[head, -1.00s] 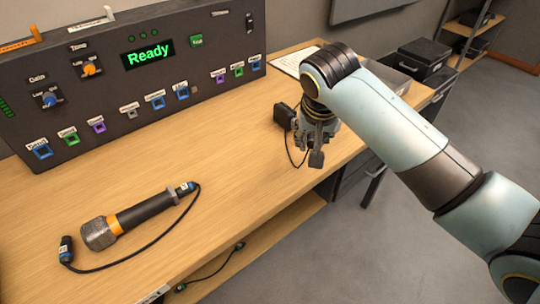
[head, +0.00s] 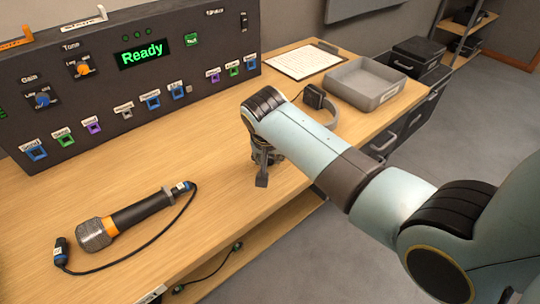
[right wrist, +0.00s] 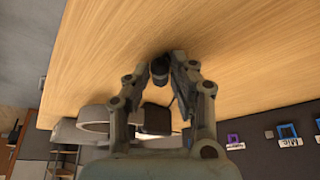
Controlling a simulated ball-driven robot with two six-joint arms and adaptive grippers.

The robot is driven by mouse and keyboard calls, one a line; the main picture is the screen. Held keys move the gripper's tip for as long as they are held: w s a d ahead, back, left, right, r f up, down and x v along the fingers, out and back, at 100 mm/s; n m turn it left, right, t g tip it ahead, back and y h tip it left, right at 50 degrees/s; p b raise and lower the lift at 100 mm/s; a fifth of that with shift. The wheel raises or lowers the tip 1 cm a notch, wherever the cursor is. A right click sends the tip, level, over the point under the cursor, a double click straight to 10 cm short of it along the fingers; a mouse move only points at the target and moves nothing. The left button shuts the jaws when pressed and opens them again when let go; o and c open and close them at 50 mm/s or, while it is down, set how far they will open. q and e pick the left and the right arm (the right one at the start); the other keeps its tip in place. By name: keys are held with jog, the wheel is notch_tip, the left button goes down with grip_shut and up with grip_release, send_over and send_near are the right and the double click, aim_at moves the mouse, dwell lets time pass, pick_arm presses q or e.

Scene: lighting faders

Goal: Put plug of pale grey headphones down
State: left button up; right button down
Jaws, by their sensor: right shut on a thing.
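My right gripper (head: 262,178) is low over the front part of the desk, to the right of the microphone. In the right wrist view its fingers (right wrist: 163,75) are closed around a small dark plug (right wrist: 159,72). I cannot tell whether the plug touches the wood. The headphones lie behind the gripper near the grey tray, with a dark ear cup (head: 314,97) and a pale grey band (head: 331,108). In the right wrist view the pale grey headphones (right wrist: 95,115) show partly behind the fingers. My left gripper is not in view.
A microphone (head: 140,213) with a cable lies at the left front of the desk (head: 215,215). The dark console (head: 110,80) with labelled sockets stands at the back. A grey tray (head: 365,85) and a paper sheet (head: 303,62) are at the far right. Wood around the gripper is clear.

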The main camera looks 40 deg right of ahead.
jog(key=shift+f, duration=0.35)
jog(key=c, duration=1.1)
grip_release()
jog(key=shift+r, duration=0.5)
jog(key=p+v, duration=0.1)
jog(key=v, duration=1)
jog(key=shift+s+a+r, duration=0.1)
jog(key=shift+r, duration=0.25)
